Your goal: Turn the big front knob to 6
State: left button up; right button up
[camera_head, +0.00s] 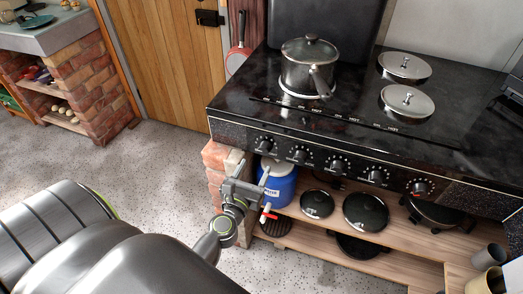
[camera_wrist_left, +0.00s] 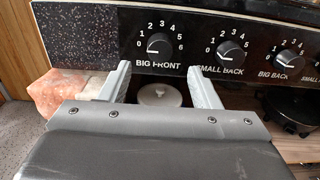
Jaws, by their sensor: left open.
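The big front knob (camera_wrist_left: 159,44) is a round black knob on the stove's dark front panel, above the label BIG FRONT. Its scale runs from 0 at left to 6 at right, and its white mark seems to point left, near 0. In the head view it is the leftmost knob (camera_head: 264,144). My left gripper (camera_head: 252,172) is open and empty, just below and in front of it. In the left wrist view its two fingers (camera_wrist_left: 158,72) stand apart on either side of the knob's column, with the tips below the knob and not touching it.
More knobs, including the small back knob (camera_wrist_left: 231,49), sit in a row to the right. A pot (camera_head: 308,68) and lidded burners (camera_head: 407,101) are on the stove top. Below, a blue container (camera_head: 278,184) and pans stand on wooden shelves (camera_head: 325,238). Open floor lies at left.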

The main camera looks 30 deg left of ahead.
aim_at(263, 152)
pick_arm(q)
jog(key=x, duration=0.6)
jog(key=shift+w+p, duration=0.3)
jog(key=shift+w, duration=0.05)
jog(key=shift+c, duration=0.5)
jog(key=c, duration=0.9)
